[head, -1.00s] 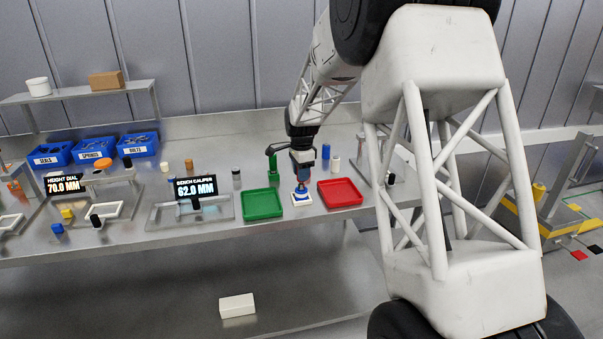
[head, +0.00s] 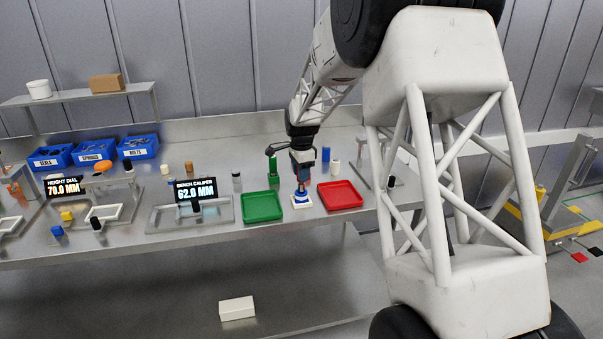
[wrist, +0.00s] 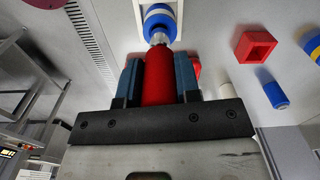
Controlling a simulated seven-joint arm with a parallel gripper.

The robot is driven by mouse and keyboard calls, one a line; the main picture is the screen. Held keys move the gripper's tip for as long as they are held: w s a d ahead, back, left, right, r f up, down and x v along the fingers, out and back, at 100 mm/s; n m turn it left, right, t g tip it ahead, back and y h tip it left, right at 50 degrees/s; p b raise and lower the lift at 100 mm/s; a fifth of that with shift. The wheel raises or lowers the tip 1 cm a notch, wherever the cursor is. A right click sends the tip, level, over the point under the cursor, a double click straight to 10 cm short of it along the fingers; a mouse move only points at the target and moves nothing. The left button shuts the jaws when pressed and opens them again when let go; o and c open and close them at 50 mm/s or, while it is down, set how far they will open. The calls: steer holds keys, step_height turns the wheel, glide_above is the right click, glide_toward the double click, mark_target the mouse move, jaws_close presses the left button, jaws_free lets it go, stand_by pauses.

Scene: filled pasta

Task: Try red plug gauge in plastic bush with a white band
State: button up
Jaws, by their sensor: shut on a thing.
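My gripper (wrist: 158,88) is shut on the red plug gauge (wrist: 158,75), its blue fingers on either side of the red handle. The gauge's metal end (wrist: 158,38) points at a blue bush (wrist: 151,13) with pale bands that look white and yellowish. The bush sits in a white square frame. In the head view the bush (head: 300,195) stands on its white base between the two trays, with my gripper (head: 301,183) directly above it. The metal end meets or overlaps the bush in the wrist view; how deep it is cannot be told.
A green tray (head: 262,220) lies left of the bush and a red tray (head: 357,203) right of it, both close. A green stand (head: 273,182) is just behind. Blue (head: 326,153) and white (head: 335,167) cylinders stand behind right. The caliper display (head: 196,190) is further left.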

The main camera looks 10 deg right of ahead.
steer(key=shift+f, duration=0.5)
stand_by(0.6)
steer(key=shift+r, duration=0.2)
stand_by(0.4)
steer(key=shift+r, duration=2.25)
steer(key=shift+w, duration=0.1)
